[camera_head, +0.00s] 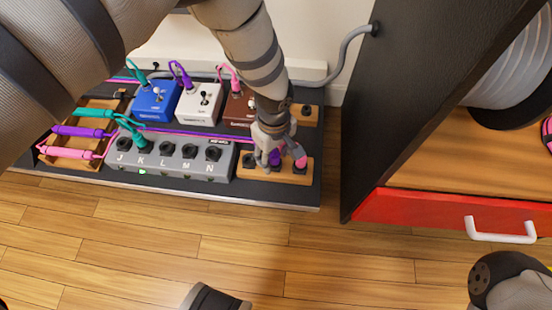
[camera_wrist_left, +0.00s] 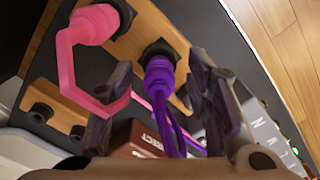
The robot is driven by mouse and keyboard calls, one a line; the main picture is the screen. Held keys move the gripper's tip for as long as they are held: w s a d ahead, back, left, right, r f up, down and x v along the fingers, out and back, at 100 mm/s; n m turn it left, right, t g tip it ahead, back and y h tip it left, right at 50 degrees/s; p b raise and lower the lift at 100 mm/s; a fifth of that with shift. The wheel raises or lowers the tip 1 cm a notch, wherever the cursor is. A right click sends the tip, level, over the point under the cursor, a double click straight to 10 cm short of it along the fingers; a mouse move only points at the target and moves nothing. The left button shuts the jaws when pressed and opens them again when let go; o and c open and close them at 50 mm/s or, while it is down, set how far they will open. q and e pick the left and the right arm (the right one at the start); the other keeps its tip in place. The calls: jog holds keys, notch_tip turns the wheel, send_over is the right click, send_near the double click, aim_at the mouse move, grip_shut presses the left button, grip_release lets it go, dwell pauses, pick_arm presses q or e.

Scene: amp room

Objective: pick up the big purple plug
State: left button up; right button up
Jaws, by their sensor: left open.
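The big purple plug (camera_head: 275,157) stands in a socket of the wooden jack block at the right end of the pedalboard. My left gripper (camera_head: 268,152) reaches down over it in the head view and partly hides it. In the left wrist view the purple plug (camera_wrist_left: 160,77) is upright in its dark socket, its purple cable running back toward the palm. The fingers of the left gripper (camera_wrist_left: 162,68) stand open on either side of it, with gaps visible.
A pink plug (camera_wrist_left: 95,24) sits in the neighbouring socket, its cable close to one finger. A grey switch box (camera_head: 175,165), blue pedal (camera_head: 155,102) and white pedal (camera_head: 198,108) are nearby. A black cabinet (camera_head: 400,90) with a red drawer (camera_head: 440,212) stands to the right.

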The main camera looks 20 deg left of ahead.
pick_arm(q)
jog(key=shift+c, duration=0.5)
grip_shut()
